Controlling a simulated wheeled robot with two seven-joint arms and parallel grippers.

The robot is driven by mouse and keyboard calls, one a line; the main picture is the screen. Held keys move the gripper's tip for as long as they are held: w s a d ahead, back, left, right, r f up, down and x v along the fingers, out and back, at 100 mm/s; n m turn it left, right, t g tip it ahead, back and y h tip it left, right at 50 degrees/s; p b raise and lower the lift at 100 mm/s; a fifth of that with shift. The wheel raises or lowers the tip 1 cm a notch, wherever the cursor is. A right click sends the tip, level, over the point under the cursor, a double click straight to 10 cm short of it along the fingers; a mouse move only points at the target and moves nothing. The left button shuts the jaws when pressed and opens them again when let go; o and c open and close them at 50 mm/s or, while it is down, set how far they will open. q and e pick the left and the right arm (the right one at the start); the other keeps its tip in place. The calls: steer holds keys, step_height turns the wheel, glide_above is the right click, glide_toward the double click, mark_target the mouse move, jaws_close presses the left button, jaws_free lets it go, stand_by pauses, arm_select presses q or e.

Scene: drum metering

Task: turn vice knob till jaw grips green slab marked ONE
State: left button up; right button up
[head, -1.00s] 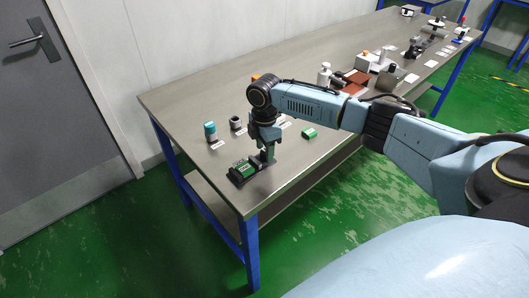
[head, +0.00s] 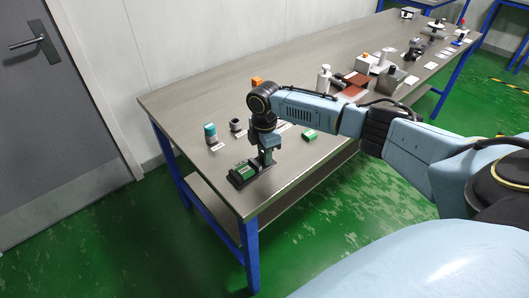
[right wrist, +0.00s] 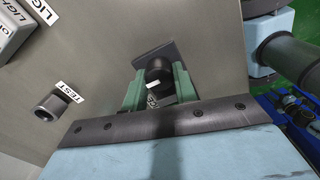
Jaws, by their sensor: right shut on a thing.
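The dark vice (head: 233,181) stands near the table's near left corner in the head view. A green slab (head: 244,170) lies in it; its lettering is too small to read. My right gripper (head: 265,160) points down at the right end of the vice. In the right wrist view its two green fingers (right wrist: 159,88) are shut on the round black vice knob (right wrist: 157,67), one on each side. A dark plate (right wrist: 178,53) shows behind the knob. The gap between jaw and slab cannot be made out. My left gripper is not in view.
A second green block (head: 309,135) lies right of my gripper. A teal-topped cylinder (head: 210,133) and a dark cup (head: 236,126) stand behind the vice. A TEST label (right wrist: 69,92) lies by the cup in the wrist view. More items stand farther along the table.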

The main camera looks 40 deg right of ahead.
steer(key=shift+r+m+p, duration=0.1)
steer(key=shift+m+p, duration=0.2)
steer(key=shift+p, duration=0.15)
steer(key=m+p, duration=0.6)
steer(key=p, duration=0.1)
steer(key=m+p, duration=0.2)
steer(key=m, duration=0.3)
steer(key=shift+p, duration=0.4)
steer(key=shift+m+p, duration=0.9)
steer(key=shift+m, duration=1.3)
steer(key=shift+w+d, duration=0.1)
steer(key=o, duration=1)
